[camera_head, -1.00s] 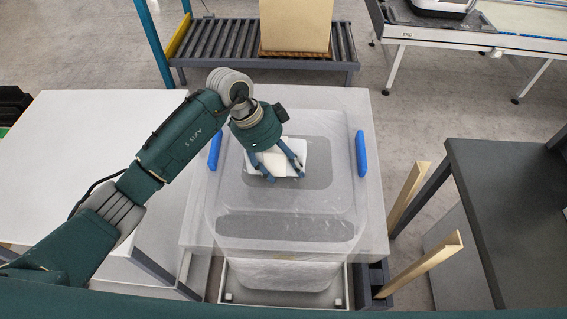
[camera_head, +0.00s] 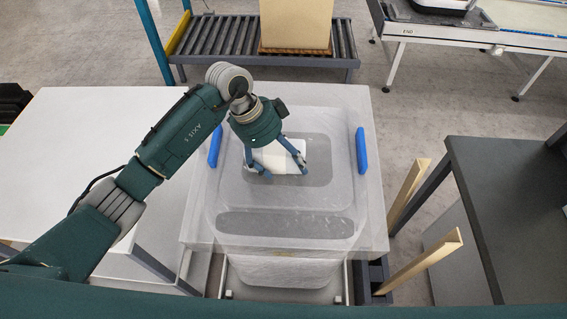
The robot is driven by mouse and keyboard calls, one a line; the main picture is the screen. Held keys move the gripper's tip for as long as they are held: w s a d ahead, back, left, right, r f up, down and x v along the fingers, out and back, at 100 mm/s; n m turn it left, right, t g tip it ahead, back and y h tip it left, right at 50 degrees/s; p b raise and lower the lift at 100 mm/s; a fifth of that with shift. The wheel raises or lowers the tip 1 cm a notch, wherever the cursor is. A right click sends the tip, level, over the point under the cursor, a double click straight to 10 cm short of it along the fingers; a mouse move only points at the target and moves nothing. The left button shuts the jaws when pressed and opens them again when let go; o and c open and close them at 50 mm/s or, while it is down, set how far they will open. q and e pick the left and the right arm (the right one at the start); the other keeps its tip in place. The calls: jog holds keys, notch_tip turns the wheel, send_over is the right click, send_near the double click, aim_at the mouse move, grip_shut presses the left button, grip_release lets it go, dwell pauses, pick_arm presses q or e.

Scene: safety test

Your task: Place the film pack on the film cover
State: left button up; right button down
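The film pack, a small white flat pack (camera_head: 284,157), lies over the dark grey patch at the middle of the film cover. The film cover (camera_head: 290,200) is a translucent sheet over a box-like form on the white table. My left gripper (camera_head: 285,172) is right over the pack, pointing down. Its blue fingers are spread apart and cross in front of the pack, hiding part of it. The pack shows between the fingers and beyond the right one. Whether the fingertips still touch it cannot be told. My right gripper is not in view.
Blue blocks stand left (camera_head: 215,147) and right (camera_head: 361,151) of the cover. A white table (camera_head: 80,130) is at the left, a dark table (camera_head: 515,200) at the right. Wooden posts (camera_head: 425,265) stand between. A roller conveyor (camera_head: 225,38) with a carton (camera_head: 296,25) is behind.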

pick_arm(q)
jog(key=b+v, duration=0.2)
jog(key=v, duration=0.9)
jog(key=shift+a+r, duration=0.1)
jog(key=shift+r, duration=0.3)
